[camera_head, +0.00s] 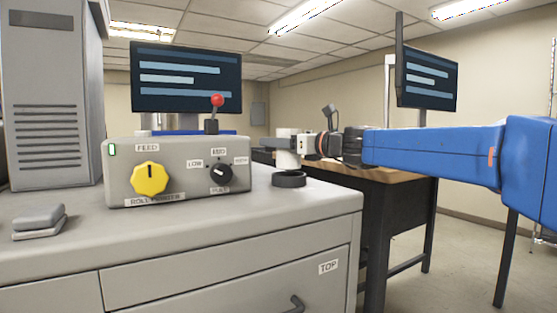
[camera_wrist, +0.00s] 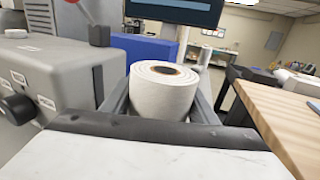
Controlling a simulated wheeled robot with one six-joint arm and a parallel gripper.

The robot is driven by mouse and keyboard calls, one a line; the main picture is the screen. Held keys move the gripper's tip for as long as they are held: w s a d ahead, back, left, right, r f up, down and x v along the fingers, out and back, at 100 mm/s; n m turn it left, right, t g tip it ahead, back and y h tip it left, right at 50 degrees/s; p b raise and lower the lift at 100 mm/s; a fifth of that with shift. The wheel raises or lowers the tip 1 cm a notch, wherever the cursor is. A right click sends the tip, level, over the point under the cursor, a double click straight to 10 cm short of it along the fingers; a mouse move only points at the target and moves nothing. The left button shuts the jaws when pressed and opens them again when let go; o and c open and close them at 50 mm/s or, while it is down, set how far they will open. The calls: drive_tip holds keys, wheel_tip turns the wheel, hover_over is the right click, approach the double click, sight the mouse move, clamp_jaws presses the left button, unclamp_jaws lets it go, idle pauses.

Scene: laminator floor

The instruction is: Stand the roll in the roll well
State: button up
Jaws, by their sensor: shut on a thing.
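The white roll (camera_head: 287,158) is upright, with its brown core facing up in the wrist view (camera_wrist: 160,98). My gripper (camera_head: 298,145) reaches in from the right and is shut on the roll, one grey finger along each side. The roll well (camera_head: 289,181) is a low dark ring on the grey cabinet top, near its right end. The roll is directly over the well in the head view. Its lower end is close to the ring's rim, and I cannot tell whether it is inside. The well is hidden in the wrist view.
A grey control box (camera_head: 180,172) with a yellow knob (camera_head: 149,178) and red-tipped lever (camera_head: 217,101) stands just left of the well. A wood-topped table (camera_head: 385,174) is behind and right. Monitors stand behind. The cabinet's front right corner (camera_head: 335,203) is clear.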

sight(299, 158)
drive_tip(key=shift+f, duration=2.15)
drive_tip(key=shift+f, duration=0.25)
drive_tip(key=o, duration=1.3)
drive_tip(key=shift+r, duration=0.2)
drive_tip(key=shift+s+d, duration=0.2)
drive_tip(key=shift+d, duration=0.15)
drive_tip(key=v, duration=1.1)
drive_tip(key=shift+s+d, duration=0.1)
drive_tip(key=shift+s, duration=0.05)
